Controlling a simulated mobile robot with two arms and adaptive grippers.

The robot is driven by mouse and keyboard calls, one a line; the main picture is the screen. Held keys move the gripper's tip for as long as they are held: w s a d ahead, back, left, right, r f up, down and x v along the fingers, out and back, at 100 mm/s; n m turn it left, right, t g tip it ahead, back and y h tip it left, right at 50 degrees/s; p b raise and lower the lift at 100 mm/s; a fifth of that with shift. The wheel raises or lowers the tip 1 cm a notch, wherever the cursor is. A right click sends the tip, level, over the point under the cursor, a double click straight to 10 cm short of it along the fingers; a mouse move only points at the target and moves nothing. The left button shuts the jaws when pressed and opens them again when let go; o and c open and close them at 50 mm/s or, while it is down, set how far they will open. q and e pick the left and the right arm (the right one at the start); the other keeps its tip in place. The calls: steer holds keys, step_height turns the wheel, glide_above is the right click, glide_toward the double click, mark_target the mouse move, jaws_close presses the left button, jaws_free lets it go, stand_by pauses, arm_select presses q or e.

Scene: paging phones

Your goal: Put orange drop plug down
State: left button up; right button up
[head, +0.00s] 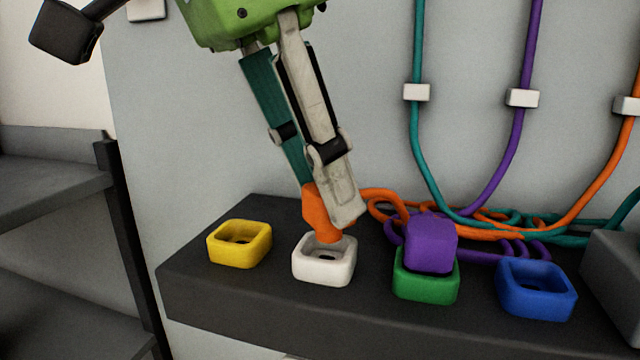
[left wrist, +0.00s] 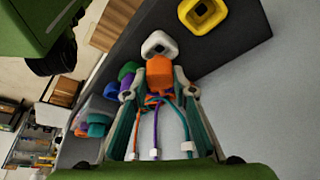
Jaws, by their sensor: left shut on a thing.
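The orange drop plug (head: 318,212) is held between the fingers of my left gripper (head: 333,205), just above the white socket (head: 325,268). Its lower tip appears at the socket's opening; I cannot tell how deep it sits. The left wrist view shows the orange plug (left wrist: 160,73) between the fingertips, with the white socket (left wrist: 160,45) beyond it. The orange cord (head: 600,175) runs from the plug across the shelf and up the wall. My right gripper is not in view.
A yellow socket (head: 239,252) is empty at left. A purple plug (head: 431,242) sits in the green socket (head: 426,285). A blue socket (head: 537,290) is empty at right. Tangled cords lie behind on the dark shelf (head: 215,305). A grey block (head: 615,275) stands at the right edge.

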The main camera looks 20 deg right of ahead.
arm_select(q)
steer(key=shift+w+a+f, duration=0.15)
steer(key=shift+f, duration=0.7)
steer(key=shift+f, duration=0.3)
steer(key=o, duration=1.1)
steer(key=shift+r, duration=0.1)
